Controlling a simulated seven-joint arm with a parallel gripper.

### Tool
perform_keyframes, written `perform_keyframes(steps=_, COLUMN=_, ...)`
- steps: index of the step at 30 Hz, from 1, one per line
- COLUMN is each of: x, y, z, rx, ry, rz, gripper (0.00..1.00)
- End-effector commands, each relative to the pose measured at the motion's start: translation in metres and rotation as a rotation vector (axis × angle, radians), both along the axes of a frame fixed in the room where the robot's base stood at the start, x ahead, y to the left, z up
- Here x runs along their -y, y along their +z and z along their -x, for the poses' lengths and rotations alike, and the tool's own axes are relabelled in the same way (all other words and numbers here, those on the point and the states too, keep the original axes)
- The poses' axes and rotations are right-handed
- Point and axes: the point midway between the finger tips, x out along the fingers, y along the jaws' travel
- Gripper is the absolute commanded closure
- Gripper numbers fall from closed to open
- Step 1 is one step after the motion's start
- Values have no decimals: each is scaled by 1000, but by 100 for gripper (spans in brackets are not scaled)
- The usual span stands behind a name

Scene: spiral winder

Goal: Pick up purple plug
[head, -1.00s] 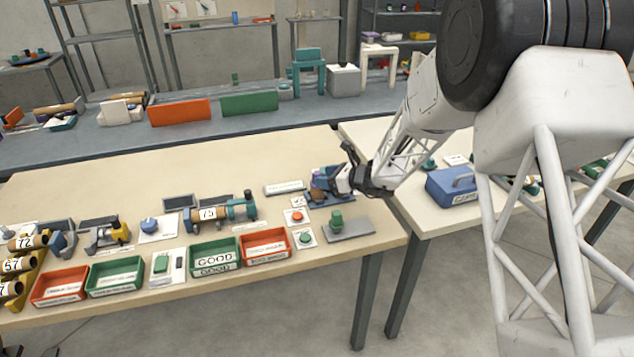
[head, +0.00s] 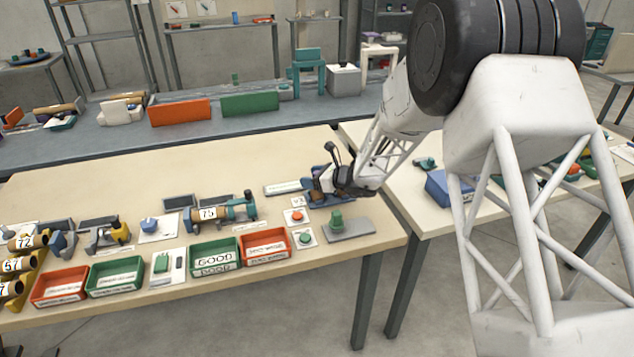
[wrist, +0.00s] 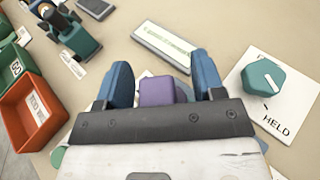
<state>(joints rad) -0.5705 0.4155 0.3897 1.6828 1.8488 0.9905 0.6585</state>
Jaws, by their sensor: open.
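The purple plug (wrist: 157,91) shows in the wrist view as a small purple block, its lower part hidden behind the dark edge of my gripper (wrist: 164,72). My gripper is open, with one blue finger to the left of the plug and one to the right. A gap shows on each side of the plug at the top. In the head view my gripper (head: 334,184) is low over the blue fixture at the right end of the near table. The plug cannot be made out clearly there.
A teal knob (wrist: 263,77) on a white card marked HELD lies right of my gripper. A grey labelled bar (wrist: 165,45) lies beyond it. A red bin (wrist: 34,108) stands at left. A green knob on a grey plate (head: 349,231) stands in front, near the table edge.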

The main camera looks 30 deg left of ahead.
Motion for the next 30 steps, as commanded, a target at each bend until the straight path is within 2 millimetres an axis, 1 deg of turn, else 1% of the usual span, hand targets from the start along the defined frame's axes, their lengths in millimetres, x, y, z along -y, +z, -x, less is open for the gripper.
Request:
perform_keyframes(steps=11, x=0, y=0, z=0, rx=0, ry=0, rz=0, gripper=38)
perform_keyframes(steps=12, x=0, y=0, z=0, rx=0, ry=0, rz=0, gripper=39)
perform_keyframes(steps=24, x=1, y=-1, z=0, rx=-2, ry=-1, rz=1, gripper=100)
perform_keyframes(steps=30, x=1, y=-2, z=0, rx=-3, ry=-1, rz=2, gripper=100)
